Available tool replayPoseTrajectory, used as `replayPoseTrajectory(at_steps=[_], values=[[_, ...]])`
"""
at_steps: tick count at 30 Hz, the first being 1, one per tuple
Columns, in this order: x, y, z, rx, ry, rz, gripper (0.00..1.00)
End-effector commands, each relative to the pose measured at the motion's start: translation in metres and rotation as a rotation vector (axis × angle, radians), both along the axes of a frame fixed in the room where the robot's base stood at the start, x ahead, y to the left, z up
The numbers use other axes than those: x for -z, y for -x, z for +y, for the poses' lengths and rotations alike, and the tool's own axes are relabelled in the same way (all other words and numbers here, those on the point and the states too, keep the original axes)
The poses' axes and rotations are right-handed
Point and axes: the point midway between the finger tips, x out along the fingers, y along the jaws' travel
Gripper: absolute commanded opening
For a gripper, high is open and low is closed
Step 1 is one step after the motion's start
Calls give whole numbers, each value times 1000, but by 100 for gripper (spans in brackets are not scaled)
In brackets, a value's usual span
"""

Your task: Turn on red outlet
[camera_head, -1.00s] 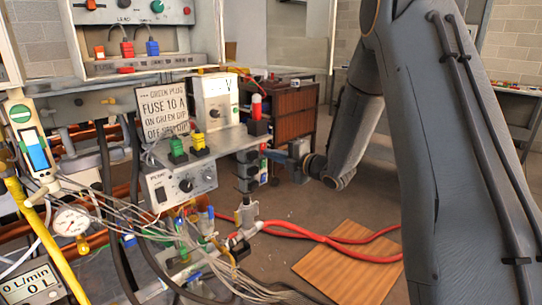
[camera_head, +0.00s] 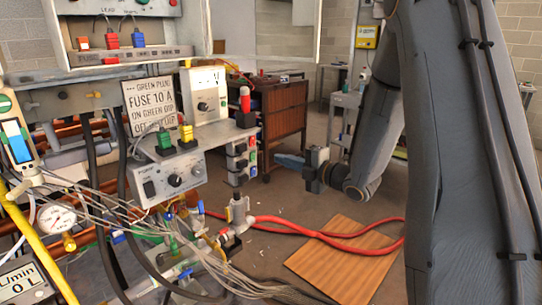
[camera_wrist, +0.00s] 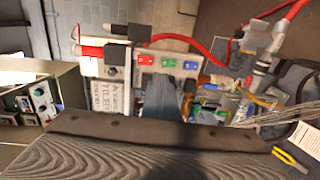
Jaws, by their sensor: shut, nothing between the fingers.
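A vertical stack of outlets (camera_head: 240,162) with small coloured switches stands at the right end of the shelf in the head view. In the wrist view it is a pale strip with a red switch (camera_wrist: 146,60), a green one (camera_wrist: 168,63) and a blue one (camera_wrist: 190,65). The red one is at the end nearer the shelf. My gripper (camera_head: 312,178) is shut and empty, to the right of the stack and clear of it. My gripper's fingertips are not clear in the wrist view. The switch positions are too small to tell.
A red lamp on a black base (camera_head: 245,108) stands above the outlets. Green (camera_head: 165,143) and yellow plugs (camera_head: 187,137) sit on the shelf. A red hose (camera_head: 330,237) and wooden board (camera_head: 345,262) lie on the floor. Many cables crowd the lower left.

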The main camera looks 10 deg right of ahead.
Motion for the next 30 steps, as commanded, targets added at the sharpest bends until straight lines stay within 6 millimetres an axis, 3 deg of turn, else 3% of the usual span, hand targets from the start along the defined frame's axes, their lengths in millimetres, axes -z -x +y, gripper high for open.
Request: replayPoseTrajectory(at_steps=[3,9,25,30], values=[[3,16,-11,2,-1,0,0],[4,29,-19,1,-1,0,0],[4,30,-19,3,-1,5,0],[9,24,-21,91,-23,128,0]])
